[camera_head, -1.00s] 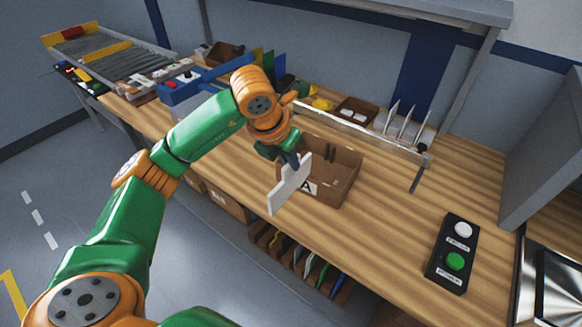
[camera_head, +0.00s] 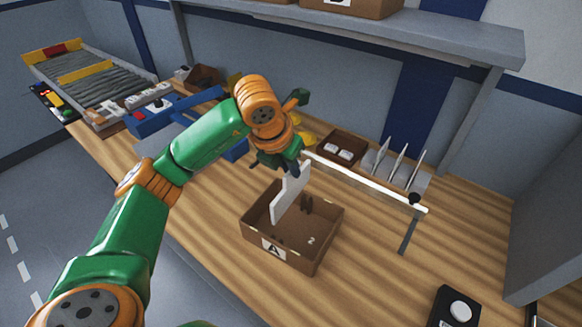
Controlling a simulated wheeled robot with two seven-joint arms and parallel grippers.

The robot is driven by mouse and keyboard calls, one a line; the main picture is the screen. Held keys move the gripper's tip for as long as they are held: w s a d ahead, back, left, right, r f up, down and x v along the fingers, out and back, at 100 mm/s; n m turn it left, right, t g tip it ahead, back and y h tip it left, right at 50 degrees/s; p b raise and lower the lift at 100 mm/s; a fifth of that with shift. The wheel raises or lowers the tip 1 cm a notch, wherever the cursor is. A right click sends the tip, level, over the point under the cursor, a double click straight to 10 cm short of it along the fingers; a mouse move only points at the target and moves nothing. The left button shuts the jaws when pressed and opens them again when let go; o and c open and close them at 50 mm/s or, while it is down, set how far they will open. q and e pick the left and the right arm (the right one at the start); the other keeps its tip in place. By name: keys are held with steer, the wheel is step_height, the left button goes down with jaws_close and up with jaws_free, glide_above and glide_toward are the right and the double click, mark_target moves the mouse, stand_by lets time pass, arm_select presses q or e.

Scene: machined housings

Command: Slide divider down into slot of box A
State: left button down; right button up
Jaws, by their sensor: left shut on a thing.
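Box A (camera_head: 315,262) is an open brown box with a white label "A" on its front wall; it stands on the wooden bench. A "2" mark and dark slot pieces show inside it. My left gripper (camera_head: 293,170) is above the back part of the box and shut on the white divider (camera_head: 289,198). The divider is a flat panel, tilted in the view, with its lower end over or inside the box opening. I cannot tell whether it is in a slot. My right gripper is not in view.
A white rail (camera_head: 365,180) runs behind the box. Behind it are a small brown bin (camera_head: 341,147) and a rack with several white panels (camera_head: 398,166). A button box (camera_head: 455,308) lies at the front right. The bench right of the box is clear.

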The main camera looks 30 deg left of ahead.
mark_target(291, 186)
arm_select(q)
step_height(291, 186, down, 6)
steer(key=b, duration=0.5)
steer(key=shift+w, duration=0.25)
steer(key=shift+b, duration=0.3)
stand_by(0.8)
step_height(291, 186, down, 8)
steer(key=b, duration=0.7)
stand_by(2.5)
steer(key=c, duration=0.9)
jaws_free()
steer(key=shift+f, duration=0.1)
steer(key=shift+o, duration=0.2)
steer(key=shift+b, duration=0.3)
